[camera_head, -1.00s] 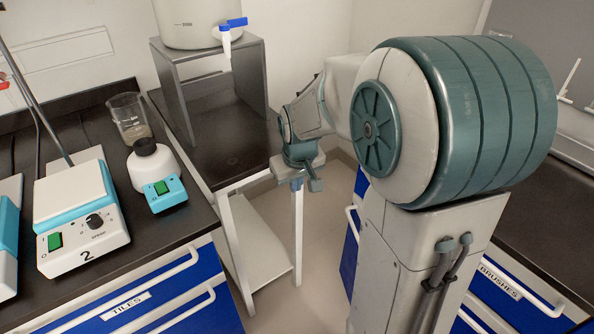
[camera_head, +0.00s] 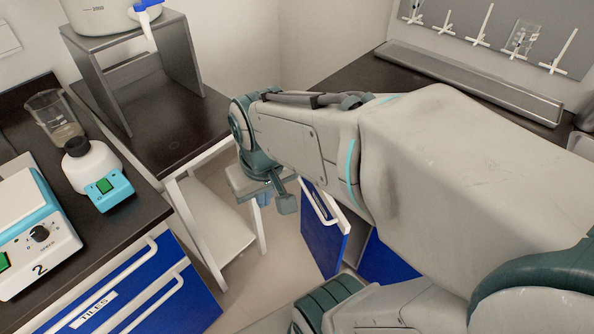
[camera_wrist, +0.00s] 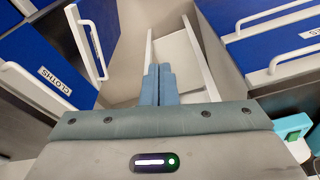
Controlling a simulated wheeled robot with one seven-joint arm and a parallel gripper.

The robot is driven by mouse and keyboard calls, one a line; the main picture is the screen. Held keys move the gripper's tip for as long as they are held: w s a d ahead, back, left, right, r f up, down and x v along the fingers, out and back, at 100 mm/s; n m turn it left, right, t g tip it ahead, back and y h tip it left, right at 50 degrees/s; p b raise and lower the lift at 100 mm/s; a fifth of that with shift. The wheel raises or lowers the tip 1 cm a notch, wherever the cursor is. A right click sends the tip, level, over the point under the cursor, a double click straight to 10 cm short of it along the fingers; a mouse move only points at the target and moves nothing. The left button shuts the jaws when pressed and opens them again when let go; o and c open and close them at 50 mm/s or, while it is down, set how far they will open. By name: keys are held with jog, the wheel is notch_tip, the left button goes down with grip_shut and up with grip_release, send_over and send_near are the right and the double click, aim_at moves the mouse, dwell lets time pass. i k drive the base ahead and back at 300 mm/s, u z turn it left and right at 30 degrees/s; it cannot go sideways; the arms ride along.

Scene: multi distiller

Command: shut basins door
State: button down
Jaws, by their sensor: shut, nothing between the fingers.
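A blue door (camera_head: 323,237) with a white handle stands ajar below the right-hand counter in the head view, with a dark gap beside it. I read no label on it, so I cannot confirm it is the basins door. In the wrist view a blue panel with a white handle (camera_wrist: 89,42), apparently this door, stands at the upper left. My gripper (camera_wrist: 158,72) is shut and empty, pointing down over the gap between the counters. It is apart from the door, to its right in the wrist view. In the head view my wrist hides most of the fingers.
A blue front labelled CLOTHS (camera_wrist: 35,82) lies at left in the wrist view. A white-legged stand (camera_head: 208,225) is close by my gripper. Floor shows between the cabinets.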

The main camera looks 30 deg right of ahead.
aim_at(325, 229)
jog(key=z, duration=0.8)
jog(key=k, duration=0.85)
jog(key=u, duration=0.65)
jog(key=i, duration=0.5)
jog(key=u, duration=0.05)
